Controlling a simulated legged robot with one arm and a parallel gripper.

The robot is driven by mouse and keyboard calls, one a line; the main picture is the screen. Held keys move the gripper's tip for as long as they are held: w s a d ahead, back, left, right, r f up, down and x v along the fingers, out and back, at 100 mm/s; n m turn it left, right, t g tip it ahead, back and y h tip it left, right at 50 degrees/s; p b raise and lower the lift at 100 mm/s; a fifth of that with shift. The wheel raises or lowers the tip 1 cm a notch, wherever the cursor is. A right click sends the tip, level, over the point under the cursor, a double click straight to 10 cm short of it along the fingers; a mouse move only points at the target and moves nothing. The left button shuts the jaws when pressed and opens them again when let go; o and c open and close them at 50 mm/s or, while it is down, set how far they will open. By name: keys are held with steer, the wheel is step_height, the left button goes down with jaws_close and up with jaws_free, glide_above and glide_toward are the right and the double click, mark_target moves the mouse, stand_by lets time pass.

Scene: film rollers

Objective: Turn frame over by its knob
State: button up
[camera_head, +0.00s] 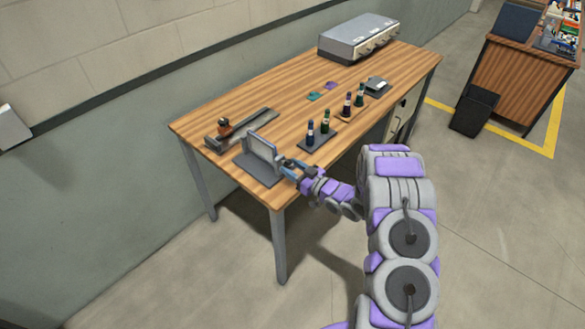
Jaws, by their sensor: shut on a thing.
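The frame (261,148) is a grey rectangular panel standing nearly upright on a dark flat base (252,168), near the front left of the wooden table. My gripper (284,166) is at the right side of the frame, where the knob would sit, and its jaws are shut on it. The knob itself is hidden between the fingers. My arm reaches in from the lower right over the table's front edge.
A film roller tool (225,128) on a long metal plate lies behind the frame. Dark bottles (324,124) stand on trays to the right. A grey box with knobs (358,38) is at the back. Small coloured pieces (314,96) lie mid-table. The table's front edge is close below my gripper.

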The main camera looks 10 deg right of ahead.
steer(key=shift+c, duration=1.1)
steer(key=shift+p, duration=0.35)
steer(key=m+p, duration=0.2)
steer(key=shift+w+d+r+p, duration=0.1)
steer(key=shift+r+p, duration=0.2)
steer(key=m+p, duration=0.5)
steer(key=shift+d+f, duration=0.1)
steer(key=m+p, duration=0.2)
steer(key=m, duration=0.3)
steer(key=shift+f+m, duration=0.15)
steer(key=shift+m, duration=0.15)
steer(key=m+p, duration=0.1)
steer(key=m, duration=0.4)
steer(key=shift+w+d+f, duration=0.1)
steer(key=shift+m, duration=0.3)
